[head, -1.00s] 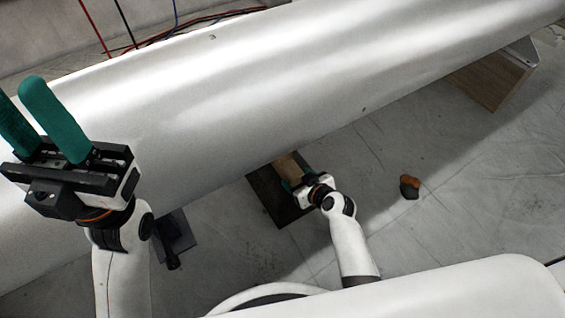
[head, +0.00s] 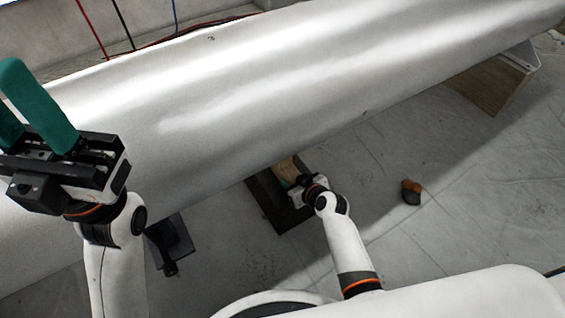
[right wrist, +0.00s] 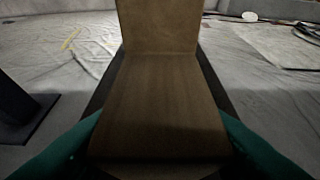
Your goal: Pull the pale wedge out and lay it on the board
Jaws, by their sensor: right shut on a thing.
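The pale wedge (head: 286,168) is a light wooden piece under the near side of the big white cylinder, over the dark flat board (head: 262,203). My right gripper (head: 292,180) is shut on its near end. In the right wrist view the wedge (right wrist: 160,105) fills the middle between the green fingers, with the dark board's edges showing on both sides. A lighter upright wooden face stands at its far end. The wedge's far end is hidden by the cylinder in the head view. My left gripper (head: 28,98) is raised at the left, open and empty.
The white cylinder (head: 280,90) spans the view above the board. A wooden support (head: 497,82) stands under it at right. A dark plate with a stub (head: 172,240) lies left of the board. A small orange and dark object (head: 411,192) lies on clear sheeted floor at right.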

